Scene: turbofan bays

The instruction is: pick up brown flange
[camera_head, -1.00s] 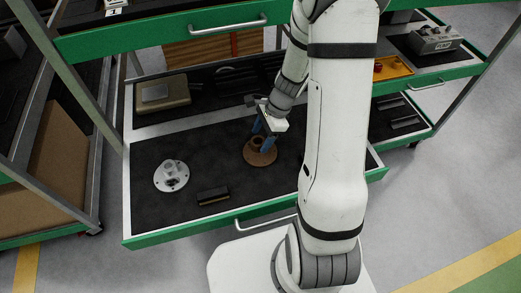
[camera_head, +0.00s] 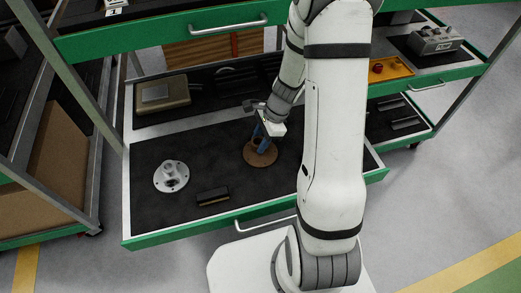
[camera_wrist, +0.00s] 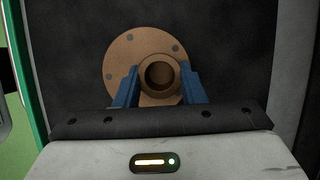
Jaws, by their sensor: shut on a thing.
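The brown flange (camera_head: 260,154) lies flat in the open drawer (camera_head: 150,220), on its dark lining. It is a round disc with a raised hollow hub and small holes in the rim. My gripper (camera_head: 262,140) comes down on it from above. In the wrist view, the blue fingers of my gripper (camera_wrist: 159,88) are closed against both sides of the hub of the brown flange (camera_wrist: 125,62). The near part of the disc is hidden by my gripper. The flange appears to rest on the lining; any lift is too small to tell.
A light grey flange (camera_head: 171,176) lies left of the brown one. A small black block (camera_head: 213,196) lies near the drawer's front. A beige box (camera_head: 163,93) sits behind. A yellow tray (camera_head: 391,68) and a grey part (camera_head: 436,40) are on the right shelf.

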